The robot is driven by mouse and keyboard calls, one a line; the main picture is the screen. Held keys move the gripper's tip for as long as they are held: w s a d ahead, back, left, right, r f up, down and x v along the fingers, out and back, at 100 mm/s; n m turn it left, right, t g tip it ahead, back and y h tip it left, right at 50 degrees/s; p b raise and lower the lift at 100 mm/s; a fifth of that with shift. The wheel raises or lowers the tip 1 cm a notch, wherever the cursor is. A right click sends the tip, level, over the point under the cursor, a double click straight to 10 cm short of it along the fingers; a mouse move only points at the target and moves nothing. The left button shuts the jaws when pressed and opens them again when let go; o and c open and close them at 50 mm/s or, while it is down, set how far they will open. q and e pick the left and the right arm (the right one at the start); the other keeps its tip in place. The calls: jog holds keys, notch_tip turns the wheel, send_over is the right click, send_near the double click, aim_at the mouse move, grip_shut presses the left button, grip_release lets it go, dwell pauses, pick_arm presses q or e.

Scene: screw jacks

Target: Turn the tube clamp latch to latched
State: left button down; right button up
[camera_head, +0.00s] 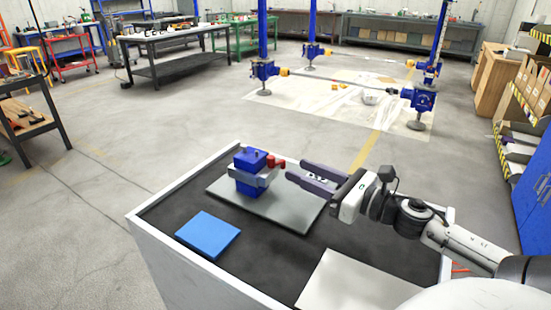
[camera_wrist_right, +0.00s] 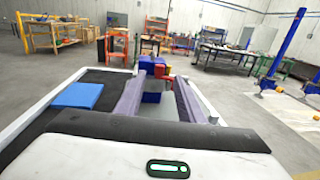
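The tube clamp (camera_head: 265,179) is a grey body around a blue block (camera_head: 250,161), with a red latch (camera_head: 275,162) on its right side. It stands on a grey plate on the bench. My right gripper (camera_head: 296,169) comes in from the right, open and empty, with its fingers pointing at the latch and a small gap between. In the right wrist view the red latch (camera_wrist_right: 160,71) shows beyond the two spread fingers (camera_wrist_right: 161,82), near their tips. Whether the latch is latched is too small to tell. My left gripper is not in view.
The bench has a dark top and a raised white rim (camera_head: 175,185). A flat blue block (camera_head: 208,234) lies front left of the grey plate (camera_head: 280,208). A pale panel (camera_head: 350,284) lies at the front right. Blue screw jacks (camera_head: 424,99) stand far off on the floor.

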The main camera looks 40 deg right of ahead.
aim_at(274, 160)
jog(key=w, duration=0.4)
jog(key=w+a, duration=0.1)
jog(key=shift+w, duration=0.95)
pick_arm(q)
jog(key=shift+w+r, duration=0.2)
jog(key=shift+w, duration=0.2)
pick_arm(e)
jog(key=shift+w+a, duration=0.1)
jog(key=shift+w, duration=0.05)
grip_shut()
jog(key=n+y+b, duration=0.1)
jog(key=n+g+y+b, duration=0.1)
jog(key=y+b, duration=0.1)
jog(key=d+n+y+b, duration=0.1)
jog(key=y+b, duration=0.1)
jog(key=shift+w+f+g, duration=0.2)
jog(key=shift+f+g, duration=0.1)
jog(key=shift+f, duration=0.05)
jog(key=shift+r+n+g+y+b, duration=0.35)
jog(key=shift+n+g+y+b, duration=0.15)
jog(key=shift+n+y+b, duration=0.45)
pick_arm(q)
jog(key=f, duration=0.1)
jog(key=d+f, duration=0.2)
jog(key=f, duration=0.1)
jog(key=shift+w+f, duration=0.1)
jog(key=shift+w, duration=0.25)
pick_arm(e)
grip_release()
